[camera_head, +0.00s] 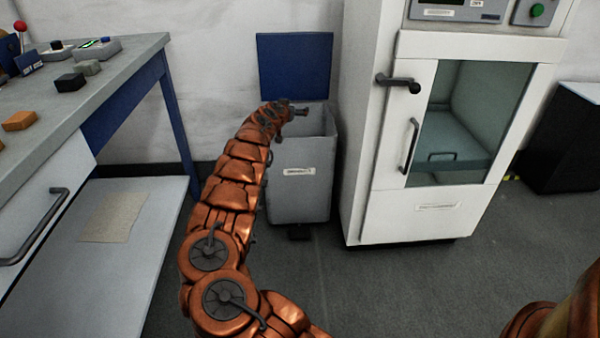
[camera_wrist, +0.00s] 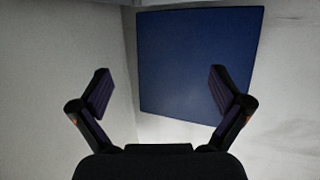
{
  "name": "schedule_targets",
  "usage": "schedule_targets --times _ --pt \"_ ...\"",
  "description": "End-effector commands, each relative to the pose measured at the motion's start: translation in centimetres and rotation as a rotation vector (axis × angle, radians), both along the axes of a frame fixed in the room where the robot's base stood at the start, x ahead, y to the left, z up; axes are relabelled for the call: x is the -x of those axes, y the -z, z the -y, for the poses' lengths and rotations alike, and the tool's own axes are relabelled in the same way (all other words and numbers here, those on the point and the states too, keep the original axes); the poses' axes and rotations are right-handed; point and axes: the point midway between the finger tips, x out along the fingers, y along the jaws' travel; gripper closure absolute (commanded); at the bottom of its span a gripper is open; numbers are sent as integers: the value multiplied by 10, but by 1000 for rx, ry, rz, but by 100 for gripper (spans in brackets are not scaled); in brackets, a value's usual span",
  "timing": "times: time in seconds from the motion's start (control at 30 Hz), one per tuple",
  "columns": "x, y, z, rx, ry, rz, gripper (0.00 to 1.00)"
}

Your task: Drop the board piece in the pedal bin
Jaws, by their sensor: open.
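The grey pedal bin (camera_head: 300,195) stands on the floor against the wall, with its blue lid (camera_head: 294,65) raised. The lid also shows ahead in the wrist view (camera_wrist: 200,60). My gripper (camera_head: 300,110) is over the bin's opening. In the wrist view my gripper (camera_wrist: 160,78) has its two fingers wide apart with nothing between them. I cannot make out a board piece in either view; the bin's bottom is hidden in the head view.
A white cabinet (camera_head: 385,215) with a glass door stands close on the bin's right. A workbench (camera_head: 135,58) with small blocks is on the left; a flat beige sheet (camera_head: 113,217) lies on its lower shelf. Grey floor is clear in front of the cabinet.

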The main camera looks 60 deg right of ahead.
Motion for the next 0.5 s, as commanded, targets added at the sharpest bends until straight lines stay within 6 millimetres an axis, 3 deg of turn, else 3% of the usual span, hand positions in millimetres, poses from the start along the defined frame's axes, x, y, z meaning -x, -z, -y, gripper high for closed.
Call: schedule_targets --times 0.5 --pt "5 -6 -17 0 0 2 0"
